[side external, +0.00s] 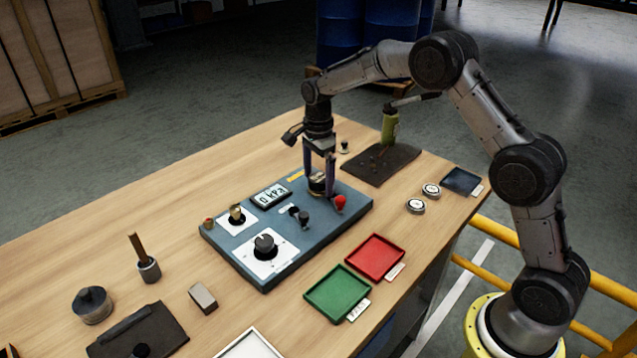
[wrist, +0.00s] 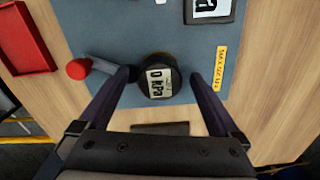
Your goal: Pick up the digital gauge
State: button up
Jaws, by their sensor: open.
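A round dark gauge with a pale "0 kPa" label (wrist: 160,80) is on the blue-grey panel (side external: 222,240). In the wrist view it lies between the two fingers of my gripper (wrist: 160,76). In the side view my gripper (side external: 320,188) points down over the panel's far right part and partly hides the round gauge. A rectangular dark-framed display (side external: 271,195) lies on the panel to the left; its corner shows in the wrist view (wrist: 209,10).
A red-knobbed lever (side external: 340,202) stands close beside my gripper. A black knob (side external: 265,243) and small switches (side external: 300,215) are on the panel. Red (side external: 375,257) and green (side external: 337,293) trays lie in front. A dark mat with a green bottle (side external: 389,127) is behind.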

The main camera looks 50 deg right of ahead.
grip_shut()
jog(key=shift+r, duration=0.1)
jog(key=shift+r, duration=0.1)
dwell(0.3)
jog(key=shift+r, duration=0.55)
jog(key=s+a+r, duration=0.1)
jog(key=s+r, duration=1)
jog(key=s, duration=0.3)
jog(key=shift+r, duration=0.35)
